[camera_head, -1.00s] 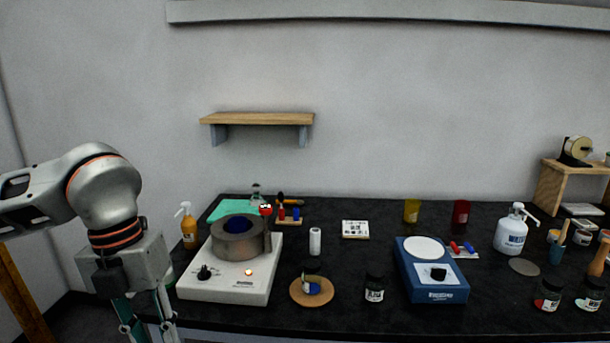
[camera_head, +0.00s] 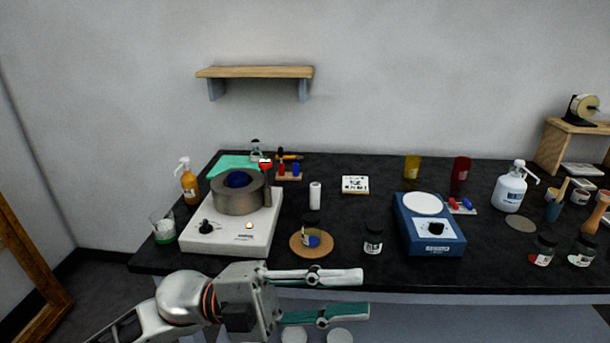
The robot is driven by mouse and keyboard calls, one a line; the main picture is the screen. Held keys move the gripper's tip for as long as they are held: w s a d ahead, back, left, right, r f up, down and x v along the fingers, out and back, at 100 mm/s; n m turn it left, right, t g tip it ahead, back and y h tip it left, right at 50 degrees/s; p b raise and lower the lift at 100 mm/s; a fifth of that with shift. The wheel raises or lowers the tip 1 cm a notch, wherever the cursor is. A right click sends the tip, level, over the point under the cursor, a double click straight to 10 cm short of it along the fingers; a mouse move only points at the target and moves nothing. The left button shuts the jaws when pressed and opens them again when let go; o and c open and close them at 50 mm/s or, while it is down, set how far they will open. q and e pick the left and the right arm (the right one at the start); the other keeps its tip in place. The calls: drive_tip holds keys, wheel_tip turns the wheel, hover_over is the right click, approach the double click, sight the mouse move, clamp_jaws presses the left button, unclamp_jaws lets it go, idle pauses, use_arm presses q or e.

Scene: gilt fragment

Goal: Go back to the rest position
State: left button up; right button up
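My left gripper (camera_head: 362,293) is low in the view, in front of the bench's front edge. Its fingers point right and stand apart with nothing between them, so it is open and empty. My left arm comes in from the lower left and is bent at the wrist. My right gripper is not in view.
The black bench (camera_head: 330,261) lies behind the gripper. Near its front edge stand a white hotplate (camera_head: 225,238), a cork disc (camera_head: 297,243), a dark jar (camera_head: 373,240) and a blue scale (camera_head: 433,247). A glass beaker (camera_head: 163,228) stands at the left corner.

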use_arm(q)
drive_tip(key=w+a+f+n+t+y, duration=0.5)
drive_tip(key=w+a+f+n+t, duration=0.1)
drive_tip(key=f+n+t, duration=0.4)
drive_tip(key=w+a+f+n+t+y, duration=0.4)
drive_tip(key=w+a+f+n+t, duration=0.3)
drive_tip(key=n+t, duration=0.5)
drive_tip(key=s+a+f+n+g+y, duration=0.2)
drive_tip(key=s+a+f+y, duration=0.1)
drive_tip(key=f, duration=0.6)
drive_tip(key=s+a+f+n+g+y, duration=0.3)
drive_tip(key=s+a+f, duration=0.2)
drive_tip(key=f, duration=0.5)
drive_tip(key=s+a+f+n+g+y, duration=0.2)
drive_tip(key=s+a+f+y, duration=0.1)
drive_tip(key=s+f, duration=0.4)
wheel_tip(320, 180, down, 3)
drive_tip(key=shift+s+a+r+n+g, duration=0.1)
drive_tip(key=shift+s+a+n+g, duration=0.25)
drive_tip(key=shift+a, duration=0.2)
